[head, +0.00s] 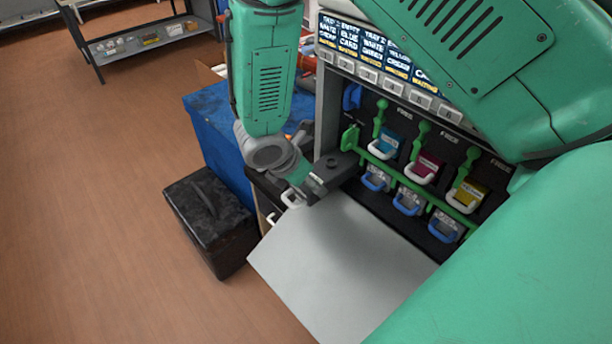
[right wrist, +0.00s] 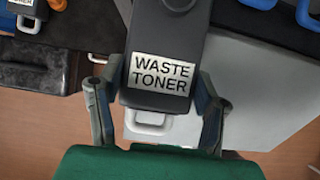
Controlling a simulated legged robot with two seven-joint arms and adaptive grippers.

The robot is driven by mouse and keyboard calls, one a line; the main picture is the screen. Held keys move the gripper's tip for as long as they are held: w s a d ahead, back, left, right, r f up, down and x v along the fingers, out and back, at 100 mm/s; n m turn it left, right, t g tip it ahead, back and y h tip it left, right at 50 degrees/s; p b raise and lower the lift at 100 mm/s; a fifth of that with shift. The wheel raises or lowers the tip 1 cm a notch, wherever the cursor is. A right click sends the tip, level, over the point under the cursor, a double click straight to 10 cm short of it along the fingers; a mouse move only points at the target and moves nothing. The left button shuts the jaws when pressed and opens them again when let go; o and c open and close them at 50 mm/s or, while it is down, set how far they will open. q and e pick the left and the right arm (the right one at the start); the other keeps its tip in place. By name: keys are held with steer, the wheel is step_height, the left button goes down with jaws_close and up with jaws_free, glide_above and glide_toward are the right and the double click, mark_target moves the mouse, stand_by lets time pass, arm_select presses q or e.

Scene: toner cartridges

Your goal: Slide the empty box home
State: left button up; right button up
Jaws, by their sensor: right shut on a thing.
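A dark box labelled "WASTE TONER" (right wrist: 163,76) with a white handle is in the right wrist view, between the fingers of my right gripper (right wrist: 155,92). In the head view this dark box (head: 334,167) is at the lower left of the machine front, its white handle (head: 293,196) toward the pale open panel. My right gripper (head: 300,178) is shut on it at the handle end. The box's far end points at the dark bay (head: 345,195); how far it is inside, I cannot tell. My left gripper is not in view.
A pale flat panel (head: 330,265) lies open below the bay. Cartridges with white and blue handles and a green bar (head: 407,184) are to the right. Another toner-labelled box (right wrist: 18,14) is at the wrist view's top left. A blue bin (head: 215,135) and black case (head: 212,220) stand left.

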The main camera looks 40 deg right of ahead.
steer(key=shift+d, duration=0.2)
steer(key=shift+w+d, duration=0.1)
steer(key=shift+d, duration=0.7)
steer(key=o, duration=1.8)
steer(key=shift+c, duration=0.2)
steer(key=shift+f, duration=0.1)
steer(key=shift+a, duration=0.2)
steer(key=shift+a+p, duration=0.7)
steer(key=shift+a, duration=1.2)
